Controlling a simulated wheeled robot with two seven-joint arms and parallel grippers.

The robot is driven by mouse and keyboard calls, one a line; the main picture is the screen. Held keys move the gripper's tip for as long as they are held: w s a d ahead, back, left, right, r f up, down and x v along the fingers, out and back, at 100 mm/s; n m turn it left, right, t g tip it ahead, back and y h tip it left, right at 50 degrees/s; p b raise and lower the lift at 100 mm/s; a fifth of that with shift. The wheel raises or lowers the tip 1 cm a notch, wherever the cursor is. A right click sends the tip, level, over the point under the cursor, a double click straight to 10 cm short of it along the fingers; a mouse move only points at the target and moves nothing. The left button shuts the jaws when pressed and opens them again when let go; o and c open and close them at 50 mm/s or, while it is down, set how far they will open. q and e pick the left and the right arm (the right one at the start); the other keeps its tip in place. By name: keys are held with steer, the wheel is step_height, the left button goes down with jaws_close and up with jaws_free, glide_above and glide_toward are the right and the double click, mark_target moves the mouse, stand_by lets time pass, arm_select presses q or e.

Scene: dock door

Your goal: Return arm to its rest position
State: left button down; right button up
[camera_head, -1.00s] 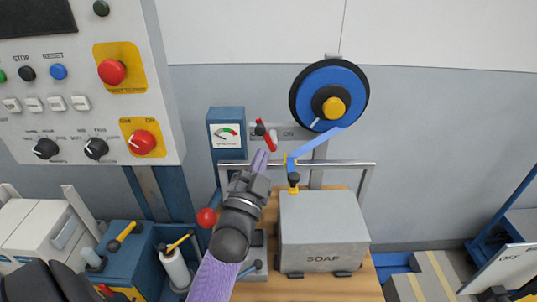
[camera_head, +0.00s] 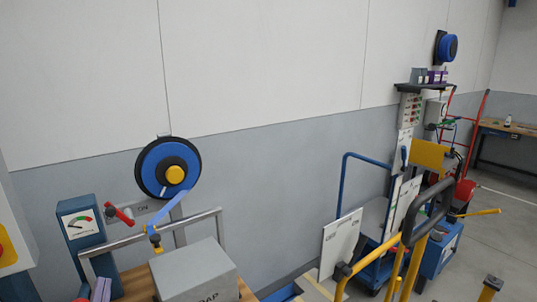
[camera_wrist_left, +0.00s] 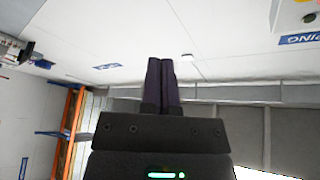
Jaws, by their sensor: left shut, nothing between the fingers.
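The rest of that arm is out of the picture. In the left wrist view its two dark purple fingers (camera_wrist_left: 160,66) lie together, shut and empty, against pale surfaces. My right gripper is in neither view.
A blue gauge box (camera_head: 80,222), a red-handled lever (camera_head: 120,214), a metal rail (camera_head: 150,236) and a blue wall reel (camera_head: 168,168) are near the left fingertips. Carts and a yellow frame (camera_head: 405,250) stand at right. An orange rack (camera_wrist_left: 72,130) shows in the wrist view.

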arm_select(q)
steer(key=s+d+f+n+g+h, duration=0.1)
steer(key=s+d+f+g+h, duration=0.15)
steer(key=f+g, duration=0.2)
steer(key=s+d+f+n+g+h, duration=0.1)
steer(key=d+f+g, duration=0.2)
steer(key=f, duration=0.3)
steer(key=s+d+f+g+h, duration=0.25)
steer(key=s+d+g, duration=0.2)
steer(key=s, duration=0.35)
steer(key=s+d+f+g+h, duration=0.1)
steer(key=s+d+f+g, duration=0.3)
steer(key=s+g, duration=0.3)
steer(key=s+f+b, duration=0.2)
steer(key=f, duration=0.9)
steer(key=s+f+b, duration=0.2)
steer(key=f, duration=1)
steer(key=s+a+f+g+b, duration=0.1)
steer(key=s+a+f+b, duration=0.2)
steer(key=s+f, duration=1)
steer(key=shift+a+y, duration=0.35)
steer(key=shift+y, duration=0.05)
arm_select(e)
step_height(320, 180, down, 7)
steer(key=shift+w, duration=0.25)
